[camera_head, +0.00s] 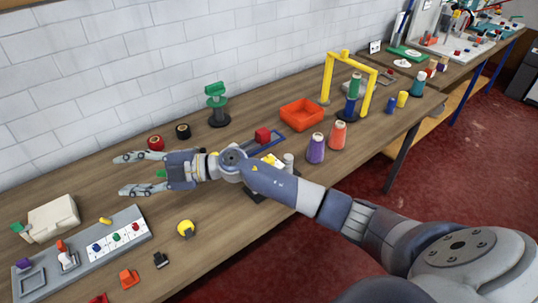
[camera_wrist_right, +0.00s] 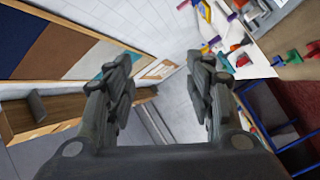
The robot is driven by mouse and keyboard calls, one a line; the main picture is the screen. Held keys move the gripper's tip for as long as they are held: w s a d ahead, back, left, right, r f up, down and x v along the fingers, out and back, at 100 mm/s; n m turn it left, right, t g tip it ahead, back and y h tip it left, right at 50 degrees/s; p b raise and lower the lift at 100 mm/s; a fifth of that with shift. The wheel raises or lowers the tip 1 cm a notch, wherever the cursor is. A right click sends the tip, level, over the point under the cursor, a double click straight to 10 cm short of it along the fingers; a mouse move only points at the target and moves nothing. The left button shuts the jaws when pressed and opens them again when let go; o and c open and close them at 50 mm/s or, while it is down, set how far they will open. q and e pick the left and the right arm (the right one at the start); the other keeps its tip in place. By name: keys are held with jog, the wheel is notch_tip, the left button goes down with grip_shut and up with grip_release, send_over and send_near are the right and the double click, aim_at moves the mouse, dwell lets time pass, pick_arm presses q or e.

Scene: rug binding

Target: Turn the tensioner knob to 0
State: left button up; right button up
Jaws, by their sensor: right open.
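My right gripper (camera_head: 122,174) is open and empty. It reaches left above the wooden table, its two fingers apart; both fingers also show in the wrist view (camera_wrist_right: 161,85). No knob is clearly marked as the tensioner knob, and no 0 mark can be read. A dark device with yellow parts (camera_head: 272,160) lies partly hidden behind my right forearm. A green piece on a dark round stand (camera_head: 217,103) stands near the wall. A round yellow object (camera_head: 185,228) lies near the front edge; I cannot tell what it is. My left gripper is not in view.
A grey panel with coloured buttons (camera_head: 72,262) lies at left, below the gripper. Red and black rolls (camera_head: 182,131) sit near the wall. An orange tray (camera_head: 301,113), a yellow frame (camera_head: 326,79), a purple spool (camera_head: 316,149) and an orange spool (camera_head: 338,135) stand at right.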

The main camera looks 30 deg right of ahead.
jog(key=w+d+f+n+g+h, duration=0.1)
jog(key=d+f+n+g+h, duration=0.2)
jog(key=d+f+g, duration=0.1)
jog(key=r+m+g+h, duration=0.2)
jog(key=m+g+h, duration=0.35)
jog(key=h, duration=0.75)
send_over(269, 158)
jog(key=shift+t, duration=0.45)
notch_tip(269, 158, down, 10)
jog(key=p, duration=0.3)
jog(key=shift+r, duration=0.1)
jog(key=shift+f+p, duration=0.3)
jog(key=shift+f, duration=0.2)
jog(key=shift+d, duration=0.1)
jog(key=c, duration=1.1)
